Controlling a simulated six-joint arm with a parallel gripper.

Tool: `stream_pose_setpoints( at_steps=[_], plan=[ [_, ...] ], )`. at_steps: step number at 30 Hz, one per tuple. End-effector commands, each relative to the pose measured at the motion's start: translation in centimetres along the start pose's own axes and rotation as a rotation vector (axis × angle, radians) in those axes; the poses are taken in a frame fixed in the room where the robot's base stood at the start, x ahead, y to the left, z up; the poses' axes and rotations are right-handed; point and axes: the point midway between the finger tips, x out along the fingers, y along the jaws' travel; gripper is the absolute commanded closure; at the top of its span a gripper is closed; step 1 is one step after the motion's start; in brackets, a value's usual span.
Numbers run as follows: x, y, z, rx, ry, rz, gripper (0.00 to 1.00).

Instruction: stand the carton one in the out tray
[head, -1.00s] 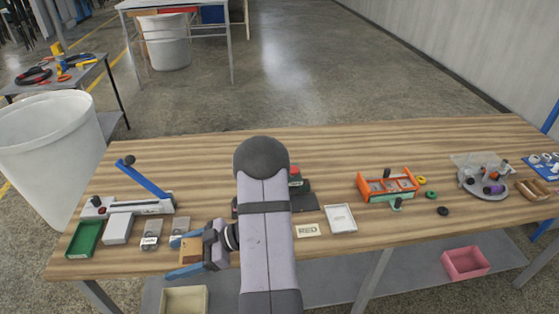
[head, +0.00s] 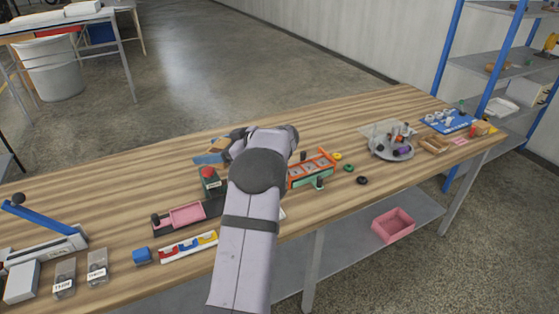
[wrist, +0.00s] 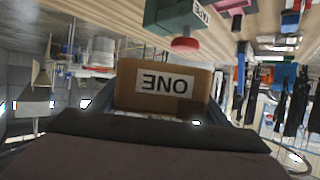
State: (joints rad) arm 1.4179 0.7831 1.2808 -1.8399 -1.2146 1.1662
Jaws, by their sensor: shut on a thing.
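The carton (wrist: 163,87), brown with a white label reading ONE, is between the jaws of my gripper (wrist: 150,112) in the wrist view. The label appears upside down there. In the head view my gripper (head: 212,151) has blue fingers and is shut on the carton above the back of the bench, behind the green box with the red button. My arm hides part of the gripper and the bench below. I cannot tell which tray is the out tray; a white edge (head: 283,213) shows beside my arm.
The green box with a red button (head: 210,181) is close to my gripper. A pink tray (head: 187,215), a coloured holder (head: 188,246), a blue block (head: 142,256) and an orange rack (head: 311,169) stand on the bench. The back left of the bench is clear.

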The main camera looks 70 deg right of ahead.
Motion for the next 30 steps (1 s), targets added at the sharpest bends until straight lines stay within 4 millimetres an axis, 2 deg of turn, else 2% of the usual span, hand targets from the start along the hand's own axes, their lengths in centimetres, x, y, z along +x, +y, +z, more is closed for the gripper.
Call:
stream_pose_setpoints(
  at_steps=[1,6,9,15,22,30],
  plan=[
    [-0.4,2.4,0.6,0.023,0.0,0.055,0.52],
    [1.3,10.1,2.9,0.119,0.001,0.275,0.52],
    [2.0,13.9,3.9,0.175,0.004,0.417,0.52],
    [2.7,19.4,5.5,0.282,0.009,0.681,0.52],
    [2.5,22.9,6.8,0.373,0.018,0.917,0.52],
    [2.2,23.9,7.8,0.428,0.007,1.027,0.52]
  ],
)
